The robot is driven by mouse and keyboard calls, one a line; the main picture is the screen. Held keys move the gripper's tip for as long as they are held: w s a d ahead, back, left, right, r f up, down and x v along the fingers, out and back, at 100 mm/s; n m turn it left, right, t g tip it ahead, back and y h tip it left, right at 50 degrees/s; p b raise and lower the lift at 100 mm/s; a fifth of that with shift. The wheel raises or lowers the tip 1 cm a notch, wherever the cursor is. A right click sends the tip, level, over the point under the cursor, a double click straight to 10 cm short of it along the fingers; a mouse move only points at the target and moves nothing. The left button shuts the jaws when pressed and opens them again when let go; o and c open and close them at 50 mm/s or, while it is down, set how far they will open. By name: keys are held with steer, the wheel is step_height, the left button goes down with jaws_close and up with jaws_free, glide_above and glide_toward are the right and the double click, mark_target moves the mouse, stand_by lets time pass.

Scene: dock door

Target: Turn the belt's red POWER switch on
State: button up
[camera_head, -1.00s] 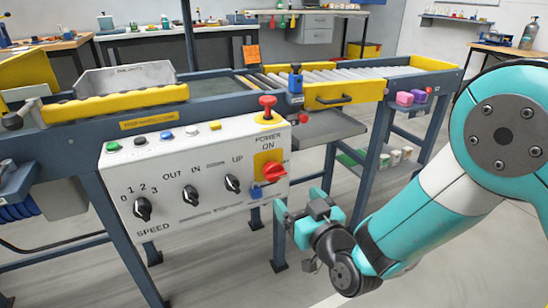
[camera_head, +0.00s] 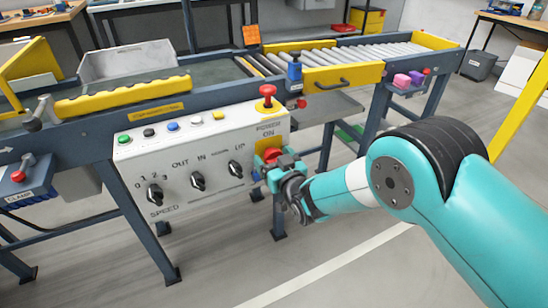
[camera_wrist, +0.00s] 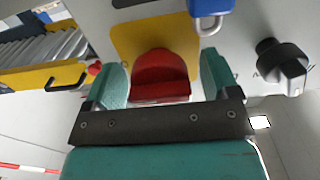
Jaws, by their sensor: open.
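The red POWER switch (camera_wrist: 160,75) sits on a yellow plate (camera_wrist: 150,35) on the white control panel (camera_head: 205,160). In the head view the switch (camera_head: 271,154) shows just below the word ON, partly covered by my gripper. My gripper (camera_wrist: 164,77) is open, with one teal finger on each side of the red switch in the wrist view. A gap shows beside the fingers, and I cannot tell whether either touches it. In the head view my gripper (camera_head: 280,166) is at the panel's right end. A blue padlock (camera_wrist: 210,14) hangs close to one finger.
A red mushroom button (camera_head: 267,91) stands above the switch. Black knobs (camera_head: 235,168) line the panel to the left, and one knob (camera_wrist: 283,65) is near my gripper in the wrist view. The conveyor (camera_head: 340,55) runs behind. Floor is clear below.

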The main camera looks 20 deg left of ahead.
steer(key=shift+w+a, duration=0.1)
steer(key=shift+a, duration=0.05)
steer(key=c, duration=0.9)
